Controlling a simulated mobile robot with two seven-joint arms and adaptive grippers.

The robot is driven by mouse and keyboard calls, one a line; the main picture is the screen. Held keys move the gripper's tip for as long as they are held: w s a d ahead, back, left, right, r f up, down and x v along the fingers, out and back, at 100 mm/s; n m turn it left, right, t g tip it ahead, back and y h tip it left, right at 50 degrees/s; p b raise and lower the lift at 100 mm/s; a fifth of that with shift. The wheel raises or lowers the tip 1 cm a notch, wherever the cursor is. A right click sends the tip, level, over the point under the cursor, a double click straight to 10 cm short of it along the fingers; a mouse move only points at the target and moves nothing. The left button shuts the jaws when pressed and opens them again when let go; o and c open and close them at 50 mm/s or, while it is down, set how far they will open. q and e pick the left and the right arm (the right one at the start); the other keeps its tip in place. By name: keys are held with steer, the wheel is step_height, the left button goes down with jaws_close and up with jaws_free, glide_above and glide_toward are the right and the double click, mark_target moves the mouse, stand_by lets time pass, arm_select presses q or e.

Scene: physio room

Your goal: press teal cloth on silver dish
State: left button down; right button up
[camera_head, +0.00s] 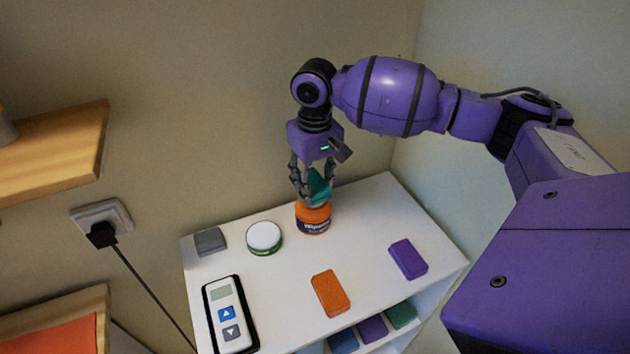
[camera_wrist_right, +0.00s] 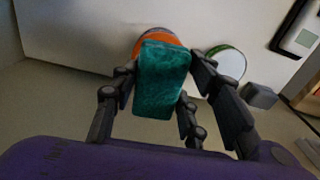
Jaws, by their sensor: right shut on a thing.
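My right gripper (camera_head: 316,193) is shut on a teal block-shaped cloth (camera_head: 319,186). In the wrist view the teal cloth (camera_wrist_right: 161,80) sits between the fingers (camera_wrist_right: 160,95), tilted slightly. It is right over an orange tub with a dark label (camera_head: 313,218), whose orange rim (camera_wrist_right: 150,42) shows behind the cloth. I cannot tell whether cloth and tub touch. I can make out no clearly silver dish; a round white-topped tin with a green side (camera_head: 264,238) stands left of the tub. My left gripper is not in view.
The white tabletop (camera_head: 365,215) also holds a grey block (camera_head: 210,241), an orange block (camera_head: 330,293), a purple block (camera_head: 407,259) and a handset (camera_head: 230,315). Walls stand close behind and right. Coloured blocks lie on a lower shelf (camera_head: 402,340).

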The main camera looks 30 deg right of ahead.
mark_target(315, 183)
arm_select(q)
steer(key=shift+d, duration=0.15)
arm_select(e)
steer(key=shift+f, duration=0.95)
stand_by(0.8)
